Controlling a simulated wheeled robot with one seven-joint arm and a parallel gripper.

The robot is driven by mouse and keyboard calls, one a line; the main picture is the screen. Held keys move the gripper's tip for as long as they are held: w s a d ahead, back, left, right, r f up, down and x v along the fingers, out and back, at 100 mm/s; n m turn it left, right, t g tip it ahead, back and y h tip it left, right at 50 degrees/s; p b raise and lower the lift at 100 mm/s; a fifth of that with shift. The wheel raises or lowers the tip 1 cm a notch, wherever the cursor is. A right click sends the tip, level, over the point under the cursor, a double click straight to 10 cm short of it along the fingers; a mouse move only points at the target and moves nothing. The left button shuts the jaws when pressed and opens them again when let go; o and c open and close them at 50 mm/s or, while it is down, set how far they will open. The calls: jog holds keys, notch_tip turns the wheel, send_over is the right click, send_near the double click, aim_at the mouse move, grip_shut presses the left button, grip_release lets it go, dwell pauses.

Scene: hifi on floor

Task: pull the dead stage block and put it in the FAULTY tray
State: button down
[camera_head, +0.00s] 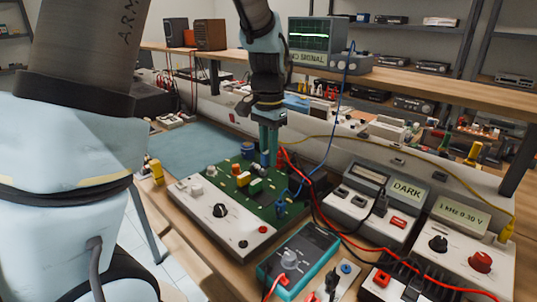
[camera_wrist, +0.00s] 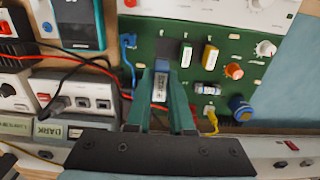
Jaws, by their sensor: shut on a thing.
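My gripper (camera_head: 268,150) points down over the back part of the green circuit board (camera_head: 222,196). In the wrist view my gripper (camera_wrist: 161,84) is shut on a small blue-grey block (camera_wrist: 160,84) with a pale label; the label is too small to read. Whether the block is seated or lifted is not clear. A dark patch (camera_wrist: 167,49) shows on the board just beyond it. A green block (camera_wrist: 186,55) and a yellow block (camera_wrist: 210,57) stand beside it. I cannot make out a tray marked FAULTY in either view.
A meter marked DARK (camera_head: 372,203) and a signal generator (camera_head: 459,246) stand right of the board. A teal multimeter (camera_head: 299,258) is in front. Red, blue, black and yellow leads cross nearby. The blue mat (camera_head: 195,150) behind left looks mostly clear.

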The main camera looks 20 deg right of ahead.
jog(key=shift+r+p, duration=2.4)
jog(key=shift+r, duration=0.7)
jog(key=shift+f, duration=0.15)
